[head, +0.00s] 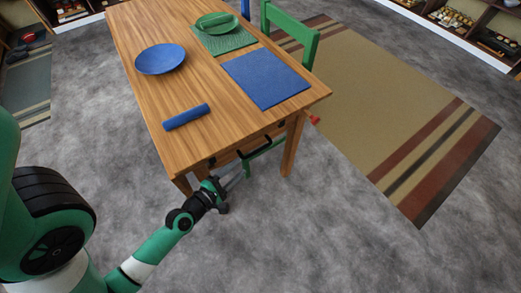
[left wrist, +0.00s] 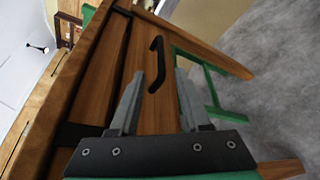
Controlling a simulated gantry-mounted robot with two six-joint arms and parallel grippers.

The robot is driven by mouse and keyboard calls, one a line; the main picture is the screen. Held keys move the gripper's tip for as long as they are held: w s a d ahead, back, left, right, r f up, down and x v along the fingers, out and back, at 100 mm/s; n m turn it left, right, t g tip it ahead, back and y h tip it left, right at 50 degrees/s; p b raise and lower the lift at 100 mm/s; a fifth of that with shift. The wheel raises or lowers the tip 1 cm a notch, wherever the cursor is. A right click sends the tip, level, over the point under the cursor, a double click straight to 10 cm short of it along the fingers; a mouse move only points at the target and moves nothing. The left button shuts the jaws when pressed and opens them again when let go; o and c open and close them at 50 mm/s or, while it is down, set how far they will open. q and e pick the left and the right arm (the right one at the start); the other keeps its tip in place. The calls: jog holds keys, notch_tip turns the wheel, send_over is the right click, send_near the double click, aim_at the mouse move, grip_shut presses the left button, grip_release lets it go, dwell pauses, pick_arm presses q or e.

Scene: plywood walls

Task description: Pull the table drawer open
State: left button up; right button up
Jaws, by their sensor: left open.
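The wooden table (head: 150,40) has a drawer with a wooden front (left wrist: 136,55) under the near edge of its top. A black bar handle (left wrist: 156,64) is on the drawer front, and it also shows in the head view (head: 254,153). The drawer looks shut. My left gripper (head: 238,174) is low in front of the drawer, close to the handle. In the left wrist view its two fingers (left wrist: 160,80) are spread and empty, with the handle ahead of and between the tips. I cannot tell whether they touch it. My right gripper is out of view.
On the table are a blue plate (head: 160,59), a blue roll (head: 186,117), a blue mat (head: 265,79), and a green dish (head: 216,23) on a green mat (head: 226,42). A green chair (head: 291,30) stands at the right side. The grey floor in front is clear.

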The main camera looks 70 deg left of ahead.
aim_at(258, 150)
pick_arm(q)
jog(key=p+x, duration=0.1)
jog(key=x, duration=1)
jog(key=shift+w+a+f, duration=0.1)
jog(key=shift+w, duration=0.15)
jog(key=shift+c, duration=0.3)
grip_shut()
jog(key=shift+p, duration=0.3)
dwell(0.3)
